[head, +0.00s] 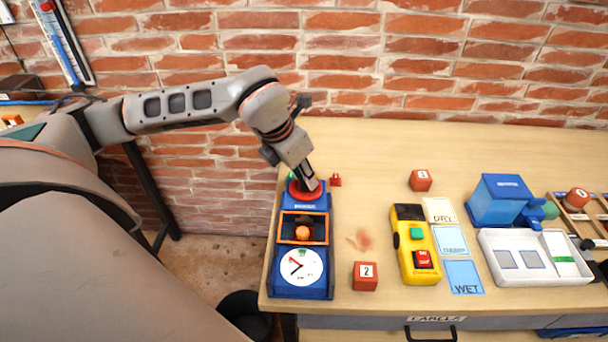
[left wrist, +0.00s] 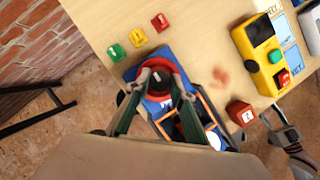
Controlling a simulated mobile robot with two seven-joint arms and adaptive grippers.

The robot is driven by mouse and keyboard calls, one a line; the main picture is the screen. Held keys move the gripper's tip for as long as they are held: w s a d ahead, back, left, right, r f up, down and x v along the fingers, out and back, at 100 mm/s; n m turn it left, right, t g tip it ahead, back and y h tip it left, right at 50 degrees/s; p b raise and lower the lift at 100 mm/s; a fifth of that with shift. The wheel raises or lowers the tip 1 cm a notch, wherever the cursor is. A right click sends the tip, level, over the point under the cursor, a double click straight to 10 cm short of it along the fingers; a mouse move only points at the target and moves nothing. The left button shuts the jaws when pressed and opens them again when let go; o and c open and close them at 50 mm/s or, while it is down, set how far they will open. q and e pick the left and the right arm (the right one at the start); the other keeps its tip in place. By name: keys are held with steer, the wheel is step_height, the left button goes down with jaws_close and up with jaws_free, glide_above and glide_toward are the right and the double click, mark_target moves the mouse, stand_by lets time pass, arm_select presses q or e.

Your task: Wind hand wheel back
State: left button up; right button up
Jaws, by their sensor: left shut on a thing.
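The red hand wheel (head: 305,191) sits on the far end of a blue test device (head: 302,291) at the left of the bench. My left gripper (head: 309,183) reaches down onto the wheel and is shut on it, hiding part of it. In the left wrist view, the two fingers (left wrist: 147,84) lie on either side of the wheel's dark hub, with the red rim (left wrist: 153,65) showing around them. The device has an orange-framed window with an orange ball (head: 302,233) inside. Nearest the front is a white dial (head: 296,267) with a red needle.
A red block marked 2 (head: 365,276) stands right of the device. Beyond it are a yellow meter (head: 417,246), label cards (head: 451,241), a blue box (head: 497,200) and a white tray (head: 535,278). Green, yellow and red blocks (left wrist: 139,38) lie close behind the wheel.

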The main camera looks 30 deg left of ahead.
stand_by(0.4)
arm_select(q)
steer(key=o, duration=1.1)
steer(key=shift+r, duration=0.1)
steer(key=shift+s+r, duration=0.15)
steer(key=shift+r, duration=0.25)
steer(key=v, duration=1.1)
steer(key=shift+f, duration=0.1)
steer(key=shift+s, duration=0.15)
